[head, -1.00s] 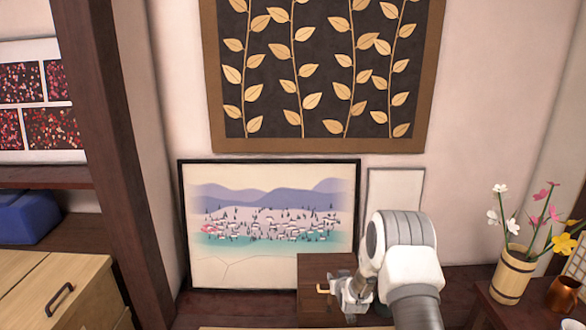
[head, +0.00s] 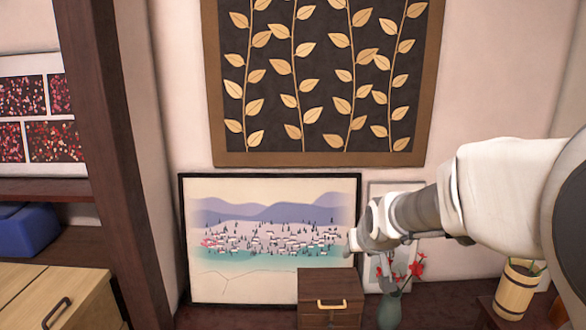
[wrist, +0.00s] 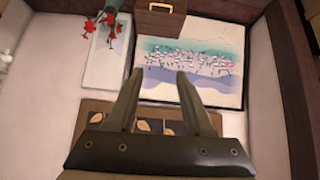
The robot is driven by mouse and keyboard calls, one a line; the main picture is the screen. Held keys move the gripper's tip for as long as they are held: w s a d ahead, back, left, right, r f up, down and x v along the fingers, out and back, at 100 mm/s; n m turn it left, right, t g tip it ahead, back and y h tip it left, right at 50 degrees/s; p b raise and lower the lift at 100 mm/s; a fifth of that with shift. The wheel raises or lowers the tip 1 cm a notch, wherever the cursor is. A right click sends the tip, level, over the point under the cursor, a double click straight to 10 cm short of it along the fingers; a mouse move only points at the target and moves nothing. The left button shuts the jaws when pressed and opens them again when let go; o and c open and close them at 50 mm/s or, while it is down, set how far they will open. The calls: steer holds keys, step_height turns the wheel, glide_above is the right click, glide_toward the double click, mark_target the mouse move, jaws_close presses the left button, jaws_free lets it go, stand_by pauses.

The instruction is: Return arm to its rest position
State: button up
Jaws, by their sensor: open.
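My arm reaches in from the right in the head view, raised in front of the wall. My gripper's fingers are hard to make out there, hidden at the arm's far end near the landscape picture. In the wrist view my gripper (wrist: 158,84) is open, its two dark fingers apart with nothing between them. It is clear of the things around it.
A framed landscape picture (head: 270,215) leans on the wall beside a small brown drawer box (head: 330,290). A vase (head: 390,308) with red flowers stands right of the box, below my arm. A wooden bucket (head: 515,290) is further right. A leaf panel (head: 300,80) hangs above.

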steer(key=s+r+g, duration=0.1)
steer(key=s+r, duration=0.1)
steer(key=s, duration=1.2)
steer(key=s+r+g, duration=0.2)
steer(key=s, duration=1.2)
step_height(320, 180, up, 26)
steer(key=p, duration=2.6)
steer(key=shift+w, duration=0.35)
steer(key=shift+a, duration=0.1)
